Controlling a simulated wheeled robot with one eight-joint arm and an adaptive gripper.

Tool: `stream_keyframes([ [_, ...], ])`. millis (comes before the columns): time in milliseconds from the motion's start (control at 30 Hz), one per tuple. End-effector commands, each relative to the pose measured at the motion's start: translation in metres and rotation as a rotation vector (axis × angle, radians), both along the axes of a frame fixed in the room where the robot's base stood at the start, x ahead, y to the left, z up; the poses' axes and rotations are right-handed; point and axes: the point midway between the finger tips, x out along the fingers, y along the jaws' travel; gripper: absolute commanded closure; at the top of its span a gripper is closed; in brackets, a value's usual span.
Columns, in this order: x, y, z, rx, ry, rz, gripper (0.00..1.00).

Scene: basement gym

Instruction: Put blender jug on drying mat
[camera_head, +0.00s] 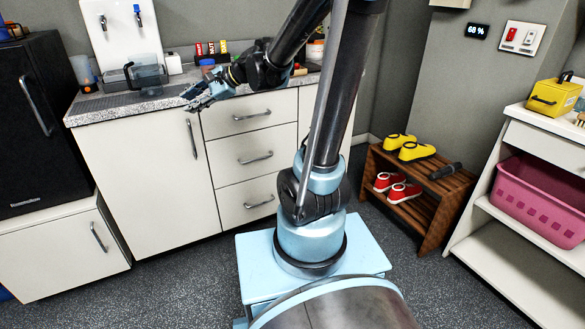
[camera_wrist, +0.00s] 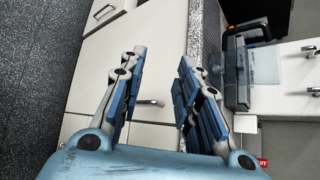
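The blender jug (camera_head: 149,76) is a see-through grey vessel with a dark handle on its left, upright on the counter at the back left. It also shows sideways in the wrist view (camera_wrist: 264,66), right of my fingers. The drying mat (camera_head: 104,102) is a flat dark grey patch on the counter, left of the jug and nearer the front edge. I cannot tell whether the jug's base meets its edge. My gripper (camera_head: 187,95) is open and empty by the counter's front edge, to the right of the jug and apart from it. Its spread fingers show in the wrist view (camera_wrist: 162,58).
The speckled counter (camera_head: 178,88) sits above white cupboards and drawers (camera_head: 236,117). A white dispenser (camera_head: 122,35) stands behind the jug. A white canister (camera_head: 173,63) and small colourful packages (camera_head: 210,48) stand to its right. A black cabinet (camera_head: 35,120) bounds the counter's left end.

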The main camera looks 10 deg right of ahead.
Motion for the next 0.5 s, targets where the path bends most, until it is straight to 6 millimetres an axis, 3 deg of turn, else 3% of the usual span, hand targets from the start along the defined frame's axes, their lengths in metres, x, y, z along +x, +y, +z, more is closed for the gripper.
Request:
stream_keyframes([
  [500,-0.118,-0.138,-0.082,-0.664,-0.318,0.35,0.69],
])
